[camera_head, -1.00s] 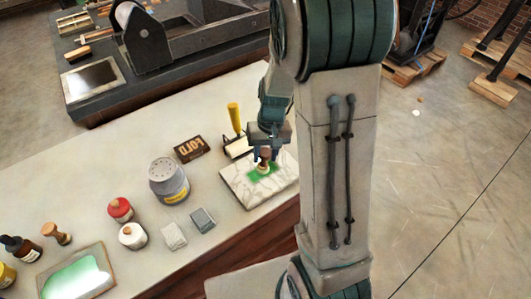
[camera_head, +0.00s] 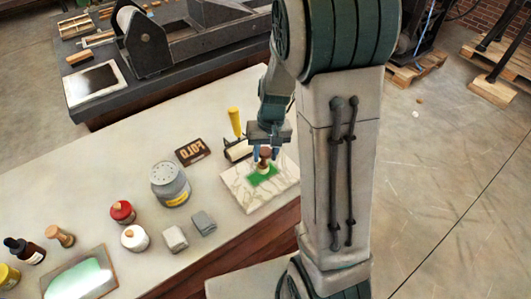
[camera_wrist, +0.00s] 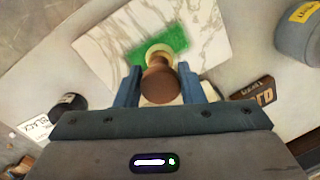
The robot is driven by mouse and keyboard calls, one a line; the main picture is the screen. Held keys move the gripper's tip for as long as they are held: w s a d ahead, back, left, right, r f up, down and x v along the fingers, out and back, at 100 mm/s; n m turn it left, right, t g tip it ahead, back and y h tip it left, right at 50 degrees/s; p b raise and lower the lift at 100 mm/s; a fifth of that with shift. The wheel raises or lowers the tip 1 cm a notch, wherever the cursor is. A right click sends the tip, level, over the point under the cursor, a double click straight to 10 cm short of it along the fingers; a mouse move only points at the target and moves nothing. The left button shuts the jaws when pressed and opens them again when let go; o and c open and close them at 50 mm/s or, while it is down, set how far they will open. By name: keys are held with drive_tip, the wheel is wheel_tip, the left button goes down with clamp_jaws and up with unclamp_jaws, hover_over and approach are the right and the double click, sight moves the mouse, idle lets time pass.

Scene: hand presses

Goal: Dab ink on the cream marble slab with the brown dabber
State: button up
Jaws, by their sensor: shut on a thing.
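The cream marble slab (camera_head: 245,193) lies flat near the table's right edge, and it fills the upper part of the wrist view (camera_wrist: 215,25). A green ink patch (camera_head: 257,180) covers part of its top. My gripper (camera_head: 264,155) is over the slab, shut on the brown dabber (camera_head: 265,153). In the wrist view the dabber's brown handle (camera_wrist: 161,84) is between my two blue fingers, with its pale pad (camera_wrist: 160,54) over the green patch. The pad looks to be at the ink, but whether it touches I cannot tell.
A grey tin (camera_head: 170,183), small grey blocks (camera_head: 203,222), bottles and a green-inked plate (camera_head: 78,277) are to the left. Bare tabletop lies between.

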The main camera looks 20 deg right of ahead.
drive_tip(key=shift+r+p, duration=1.55)
drive_tip(key=shift+r, duration=0.95)
drive_tip(key=shift+f, duration=0.1)
